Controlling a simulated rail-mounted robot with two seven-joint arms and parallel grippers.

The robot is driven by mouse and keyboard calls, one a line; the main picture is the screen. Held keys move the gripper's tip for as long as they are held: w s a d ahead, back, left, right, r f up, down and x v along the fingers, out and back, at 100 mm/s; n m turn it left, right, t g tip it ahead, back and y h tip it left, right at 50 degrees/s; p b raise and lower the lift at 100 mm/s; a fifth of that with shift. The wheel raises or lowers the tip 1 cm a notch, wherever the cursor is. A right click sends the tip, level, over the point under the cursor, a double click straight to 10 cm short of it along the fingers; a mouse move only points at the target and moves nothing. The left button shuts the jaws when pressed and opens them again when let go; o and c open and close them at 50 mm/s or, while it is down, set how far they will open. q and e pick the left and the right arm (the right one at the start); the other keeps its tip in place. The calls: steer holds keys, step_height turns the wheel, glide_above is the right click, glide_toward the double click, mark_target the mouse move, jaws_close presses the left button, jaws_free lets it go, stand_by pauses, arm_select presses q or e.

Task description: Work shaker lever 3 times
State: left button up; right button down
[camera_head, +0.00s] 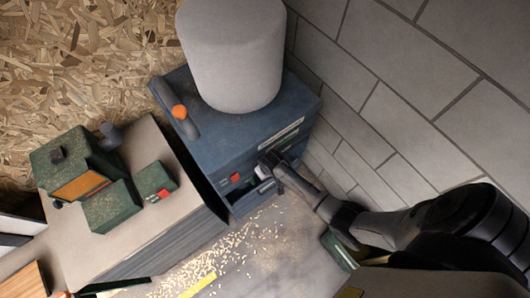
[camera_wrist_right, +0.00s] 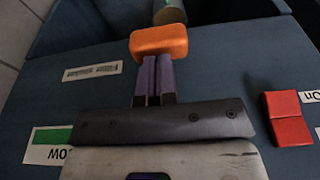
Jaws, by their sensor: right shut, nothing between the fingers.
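The blue cabinet (camera_head: 222,152) stands against the block wall with a grey cylindrical bag (camera_head: 232,55) on top. In the right wrist view an orange handle (camera_wrist_right: 158,41), probably the shaker lever's grip, stands out from the blue panel (camera_wrist_right: 225,75), just beyond my right fingertips. My right gripper (camera_wrist_right: 153,65) is shut and empty, its fingertips close to or against the handle; I cannot tell if they touch. In the head view my right gripper (camera_head: 268,165) is at the cabinet's front and hides the handle. My left gripper is not in view.
A red switch (camera_wrist_right: 287,118) is beside the gripper on the panel. A green machine (camera_head: 78,165) is on the bench at left. Wood chips (camera_head: 215,245) cover the floor.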

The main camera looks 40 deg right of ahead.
steer(key=shift+f+b, duration=0.8)
steer(key=shift+f, duration=0.6)
steer(key=shift+r+p, duration=1.2)
steer(key=shift+p, duration=0.1)
step_height(320, 180, up, 2)
steer(key=p, duration=0.2)
steer(key=shift+r+p, duration=0.15)
steer(key=shift+p, duration=0.2)
